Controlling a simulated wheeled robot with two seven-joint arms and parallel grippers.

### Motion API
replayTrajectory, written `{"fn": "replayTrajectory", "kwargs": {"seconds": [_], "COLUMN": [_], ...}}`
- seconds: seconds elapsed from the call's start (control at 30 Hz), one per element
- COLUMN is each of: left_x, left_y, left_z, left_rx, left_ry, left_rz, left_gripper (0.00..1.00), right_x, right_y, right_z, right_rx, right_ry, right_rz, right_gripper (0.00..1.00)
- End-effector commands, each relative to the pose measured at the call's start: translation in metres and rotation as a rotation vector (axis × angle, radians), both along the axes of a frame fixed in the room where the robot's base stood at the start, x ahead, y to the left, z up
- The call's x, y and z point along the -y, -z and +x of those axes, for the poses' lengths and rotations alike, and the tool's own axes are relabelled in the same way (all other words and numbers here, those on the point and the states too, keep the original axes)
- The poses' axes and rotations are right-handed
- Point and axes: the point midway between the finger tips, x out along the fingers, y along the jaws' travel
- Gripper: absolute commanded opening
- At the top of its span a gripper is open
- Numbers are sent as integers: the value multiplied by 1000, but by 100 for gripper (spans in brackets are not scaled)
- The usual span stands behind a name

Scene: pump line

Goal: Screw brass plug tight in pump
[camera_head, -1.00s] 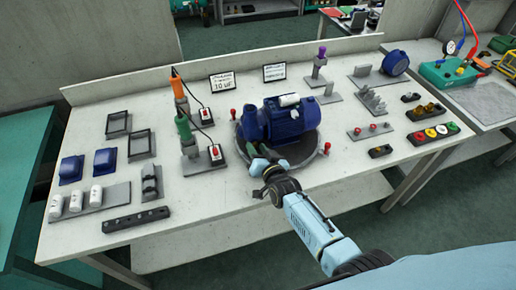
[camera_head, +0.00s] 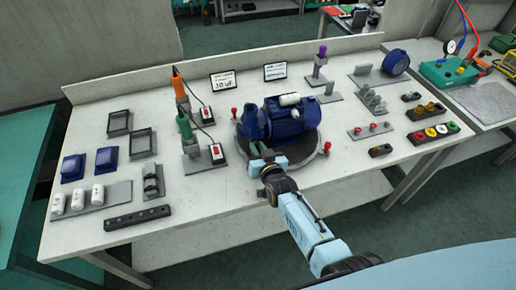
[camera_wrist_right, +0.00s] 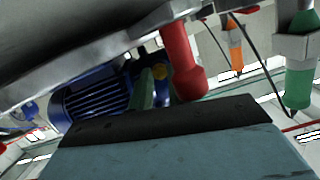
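The blue pump (camera_head: 291,120) stands on a round grey turntable (camera_head: 312,160) in the middle of the bench. It also shows upside down in the right wrist view (camera_wrist_right: 92,98). A small round brass-coloured plug (camera_wrist_right: 161,72) shows at the pump's near end in the wrist view. My right gripper (camera_head: 254,149) is at the pump's lower left front. One green finger (camera_wrist_right: 144,90) shows right beside the plug; whether the fingers grip it is hidden. The plug cannot be made out in the head view. My left gripper is not in view.
Red knobs (camera_head: 233,112) stand around the turntable; one red post (camera_wrist_right: 181,62) is close to my right gripper in the wrist view. Green-handled (camera_head: 184,127) and orange-handled (camera_head: 178,86) tools stand at left.

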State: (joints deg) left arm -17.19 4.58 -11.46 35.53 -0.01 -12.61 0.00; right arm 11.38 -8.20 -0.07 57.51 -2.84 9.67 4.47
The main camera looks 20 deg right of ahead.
Motion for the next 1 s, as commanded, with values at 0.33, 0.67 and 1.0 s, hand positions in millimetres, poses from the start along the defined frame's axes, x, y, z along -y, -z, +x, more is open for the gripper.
{"fn": "replayTrajectory", "kwargs": {"seconds": [0.33, 0.67, 1.0], "left_x": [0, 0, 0], "left_y": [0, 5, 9], "left_z": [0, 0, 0], "left_rx": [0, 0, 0], "left_ry": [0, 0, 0], "left_rz": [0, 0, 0], "left_gripper": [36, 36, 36], "right_x": [0, 0, 0], "right_y": [0, 1, 2], "right_z": [0, 0, 0], "right_rx": [-1, -10, -12], "right_ry": [-5, -4, -4], "right_rz": [55, 302, 388], "right_gripper": [0, 0, 0]}}
